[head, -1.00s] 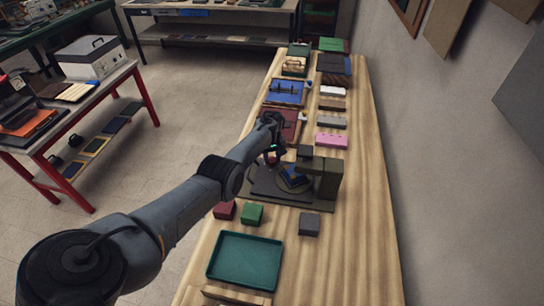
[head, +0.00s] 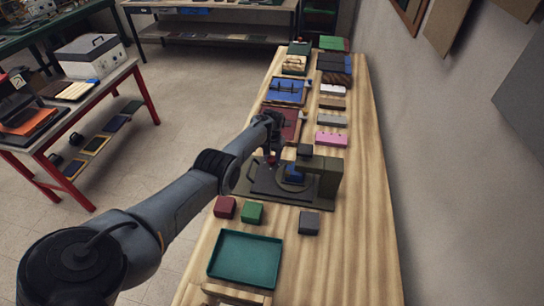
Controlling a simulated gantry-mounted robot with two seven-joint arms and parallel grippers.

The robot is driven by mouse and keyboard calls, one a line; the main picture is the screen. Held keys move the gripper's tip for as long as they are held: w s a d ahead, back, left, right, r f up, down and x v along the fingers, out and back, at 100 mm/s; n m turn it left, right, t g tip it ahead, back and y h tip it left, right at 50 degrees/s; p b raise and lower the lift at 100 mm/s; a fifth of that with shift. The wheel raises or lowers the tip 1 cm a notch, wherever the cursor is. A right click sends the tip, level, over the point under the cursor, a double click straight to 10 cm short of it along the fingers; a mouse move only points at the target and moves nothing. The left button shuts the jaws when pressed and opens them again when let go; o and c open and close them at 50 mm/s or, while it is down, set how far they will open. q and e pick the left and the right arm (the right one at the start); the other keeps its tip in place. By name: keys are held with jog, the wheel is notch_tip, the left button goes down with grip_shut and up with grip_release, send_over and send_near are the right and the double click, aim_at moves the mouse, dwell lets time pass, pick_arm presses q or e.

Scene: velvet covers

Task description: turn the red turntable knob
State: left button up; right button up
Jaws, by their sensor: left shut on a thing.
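The red turntable knob (head: 271,160) shows as a small red spot just below my left gripper (head: 272,153), on the left side of a dark olive machine (head: 329,180). My left gripper is shut on the knob; its fingers are small and partly hidden by my arm. A dark flat plate (head: 267,182) lies on the machine's base, with a blue piece (head: 294,174) at its right under the machine's overhanging arm. My right gripper is not in view.
On the wooden bench, a red block (head: 225,207), a green block (head: 252,213) and a grey block (head: 309,223) stand in front of the machine. A green tray (head: 244,259) lies nearer. A pink block (head: 331,139) and several covers lie beyond. The bench's right side is clear.

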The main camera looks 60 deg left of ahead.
aim_at(272, 158)
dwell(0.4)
pick_arm(q)
jog(key=o, duration=1.1)
jog(key=shift+c, duration=0.2)
jog(key=shift+r+p, duration=0.55)
jog(key=shift+r, duration=0.1)
notch_tip(272, 158, up, 10)
jog(key=p, duration=0.4)
jog(key=shift+f, duration=0.2)
